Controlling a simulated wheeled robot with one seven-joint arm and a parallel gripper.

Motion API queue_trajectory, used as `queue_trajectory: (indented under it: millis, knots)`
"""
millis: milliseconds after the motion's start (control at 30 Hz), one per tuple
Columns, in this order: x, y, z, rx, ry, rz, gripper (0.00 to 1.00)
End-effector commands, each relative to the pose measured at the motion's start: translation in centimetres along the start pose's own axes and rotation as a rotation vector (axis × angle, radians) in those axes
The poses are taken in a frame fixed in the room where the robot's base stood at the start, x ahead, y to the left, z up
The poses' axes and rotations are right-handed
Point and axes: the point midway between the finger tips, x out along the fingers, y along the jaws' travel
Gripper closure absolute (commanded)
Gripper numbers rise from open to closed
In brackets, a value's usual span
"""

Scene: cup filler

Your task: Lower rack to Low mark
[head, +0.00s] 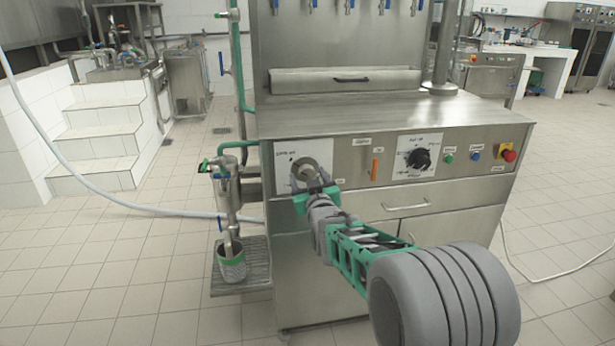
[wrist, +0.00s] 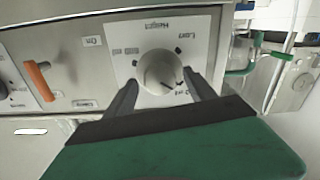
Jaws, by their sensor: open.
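The round pale knob (head: 305,168) sits on a white plate (head: 285,153) at the left of the machine's front panel. In the wrist view, the knob (wrist: 160,72) shows a dark line near its lower right edge. A label (wrist: 180,48) that looks like "Low" is at its upper right, and other small labels around it are hard to read. My gripper (head: 313,182) is at the knob in the head view. In the wrist view, the open fingers of my gripper (wrist: 160,84) stand on either side of the knob; contact is unclear.
An orange switch (head: 375,170), a black dial (head: 419,158) and several buttons sit right of the knob. A row of blue-levered taps (head: 345,6) hangs above the counter. A green-banded bucket (head: 232,268) stands at left. The tiled floor in front is free.

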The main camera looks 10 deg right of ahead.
Motion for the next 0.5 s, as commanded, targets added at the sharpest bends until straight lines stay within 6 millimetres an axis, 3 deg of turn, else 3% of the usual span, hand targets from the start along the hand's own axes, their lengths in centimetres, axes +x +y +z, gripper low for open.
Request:
queue_trajectory:
  millis: [133, 367, 500]
  knots:
    - [1.54, 0.00, -0.04, 0.000, 0.001, 0.000, 0.36]
    - [1.70, 0.01, -0.08, 0.000, 0.000, 0.000, 0.36]
    - [1.68, 0.01, -0.09, 0.000, 0.000, 0.000, 0.45]
